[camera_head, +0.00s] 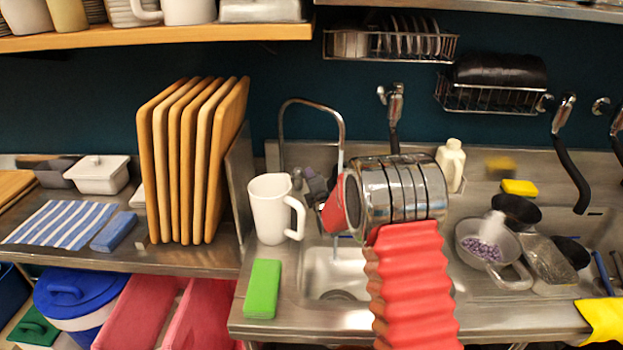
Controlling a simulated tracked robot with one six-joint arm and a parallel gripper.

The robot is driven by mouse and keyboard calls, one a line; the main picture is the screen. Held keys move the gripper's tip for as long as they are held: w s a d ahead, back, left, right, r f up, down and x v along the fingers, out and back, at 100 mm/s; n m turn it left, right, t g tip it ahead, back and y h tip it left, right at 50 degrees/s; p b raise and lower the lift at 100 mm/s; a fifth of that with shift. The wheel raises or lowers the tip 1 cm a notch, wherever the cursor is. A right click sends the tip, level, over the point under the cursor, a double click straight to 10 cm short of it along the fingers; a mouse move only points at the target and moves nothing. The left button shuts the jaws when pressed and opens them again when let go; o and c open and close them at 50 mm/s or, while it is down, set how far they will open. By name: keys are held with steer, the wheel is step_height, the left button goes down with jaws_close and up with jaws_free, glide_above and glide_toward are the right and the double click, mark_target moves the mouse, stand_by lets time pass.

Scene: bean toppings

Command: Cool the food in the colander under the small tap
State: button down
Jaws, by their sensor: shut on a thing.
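The small tap (312,103) is a thin curved metal spout over the left sink basin (332,272). My gripper (316,188), dark and partly hidden by my wrist, is at the end of my arm, under the spout. The spout's end comes down right at the red vessel. Its contents are hidden. I cannot tell clearly whether water runs.
A white jug (271,209) stands close left of my gripper, with a green sponge (263,289) in front. A white bottle (451,165) stands behind my wrist. A grey pan (470,234) with purple beans is at right. Upright boards (160,165) stand at left.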

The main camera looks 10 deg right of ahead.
steer(key=shift+s+a+f, duration=0.1)
steer(key=shift+f, duration=0.05)
steer(key=c, duration=1.7)
jaws_free()
steer(key=s, duration=0.4)
steer(key=s+r, duration=0.1)
steer(key=s, duration=0.8)
steer(key=shift+s+d+r, duration=0.3)
steer(key=shift+d+r, duration=0.05)
